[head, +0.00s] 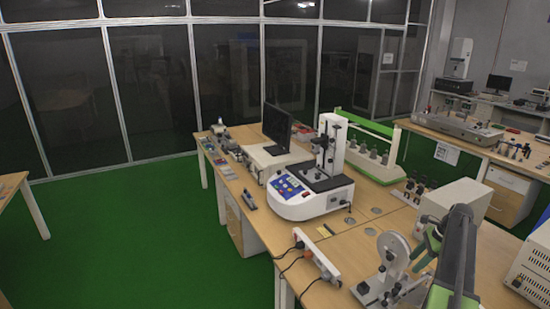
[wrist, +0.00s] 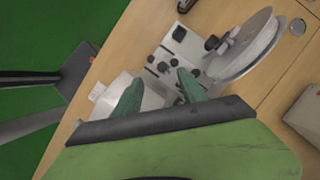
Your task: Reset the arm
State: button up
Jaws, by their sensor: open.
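My gripper (head: 424,248) is at the lower right of the head view, at the end of my raised dark and green arm. It is over the near part of the wooden workbench (head: 345,240), close to a metal device with a pale wheel (head: 393,255). In the wrist view my gripper (wrist: 160,81) shows two green fingers spread apart, with nothing between them. The wheel device (wrist: 245,48) lies beyond the fingertips there. I cannot tell the exact gap between the fingers and the device.
A white power strip (head: 316,255) lies left of the wheel device. A test machine with a blue panel (head: 310,190) and a monitor (head: 277,125) stand farther back. A beige box (head: 455,203) stands near my arm. Green floor (head: 130,230) on the left is clear.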

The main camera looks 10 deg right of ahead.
jog(key=w+a+f+n+b, duration=0.1)
jog(key=w+a, duration=0.2)
jog(key=a, duration=0.4)
jog(key=w+a+f+n+g+b, duration=0.1)
jog(key=w+a+f, duration=0.15)
jog(key=a, duration=0.45)
jog(key=w+a+f+n+b, duration=0.1)
jog(key=w+a, duration=0.3)
jog(key=a, duration=0.3)
jog(key=s+a+f+n+g+b, duration=0.1)
jog(key=a+f+n+b, duration=0.15)
jog(key=a, duration=0.75)
jog(key=s+a+f+n+g+b, duration=0.1)
jog(key=a+n, duration=0.2)
jog(key=a, duration=0.7)
jog(key=s+a+f+n+h+b, duration=0.1)
jog(key=s+a+n+h, duration=0.3)
jog(key=s+a+n, duration=0.5)
jog(key=s+f+n, duration=0.1)
jog(key=s+n, duration=0.1)
jog(key=n, duration=0.4)
jog(key=shift+s+a+f+t, duration=0.15)
jog(key=shift+a+f+t, duration=0.1)
jog(key=shift+a+t, duration=0.15)
